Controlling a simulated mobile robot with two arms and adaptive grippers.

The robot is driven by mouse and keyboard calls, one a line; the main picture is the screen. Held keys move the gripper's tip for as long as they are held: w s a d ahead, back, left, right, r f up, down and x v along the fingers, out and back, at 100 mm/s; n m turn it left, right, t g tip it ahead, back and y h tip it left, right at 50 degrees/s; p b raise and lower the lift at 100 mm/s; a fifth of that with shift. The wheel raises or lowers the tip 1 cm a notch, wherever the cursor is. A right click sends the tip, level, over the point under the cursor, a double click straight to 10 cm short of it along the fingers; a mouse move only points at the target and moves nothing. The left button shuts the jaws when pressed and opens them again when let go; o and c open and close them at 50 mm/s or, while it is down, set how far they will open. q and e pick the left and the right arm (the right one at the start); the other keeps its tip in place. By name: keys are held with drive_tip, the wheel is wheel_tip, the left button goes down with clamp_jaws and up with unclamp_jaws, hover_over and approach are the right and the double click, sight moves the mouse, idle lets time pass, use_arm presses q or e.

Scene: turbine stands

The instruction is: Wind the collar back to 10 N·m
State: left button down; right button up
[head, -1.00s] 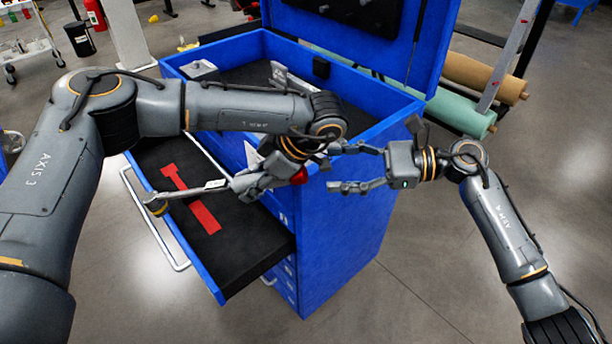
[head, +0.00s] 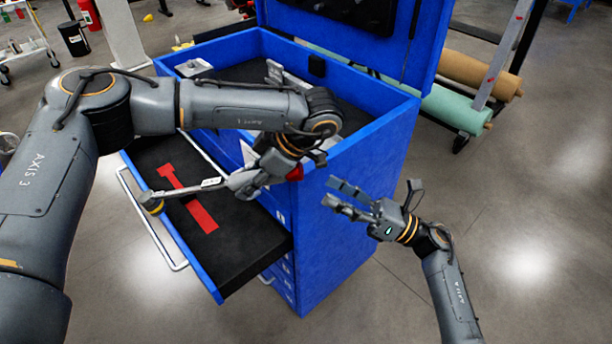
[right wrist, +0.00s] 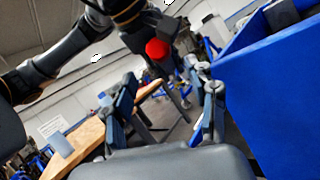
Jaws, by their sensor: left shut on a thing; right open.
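My left gripper (head: 254,179) is shut on a torque wrench (head: 208,185), holding it above the open drawer (head: 262,240). The wrench's yellow-and-dark head (head: 151,202) points left, near the drawer's front handle. Its red end (head: 296,173) sticks out to the right of the gripper and also shows in the right wrist view (right wrist: 157,50). The collar and its scale are too small or hidden to read. My right gripper (head: 345,195) is open and empty, to the right of the red end and apart from it. Its two fingers frame the lower middle of the right wrist view (right wrist: 165,115).
A blue tool cabinet (head: 352,225) stands in the middle, its lid raised. The open drawer has a black liner with a red tool-shaped patch (head: 200,215). A cabinet corner is close left of my right gripper. The floor (head: 530,240) to the right is clear.

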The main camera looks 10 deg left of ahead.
sight(303, 176)
drive_tip(key=x, duration=0.7)
drive_tip(key=shift+c, duration=0.4)
drive_tip(key=c, duration=1.1)
drive_tip(key=shift+o, duration=0.2)
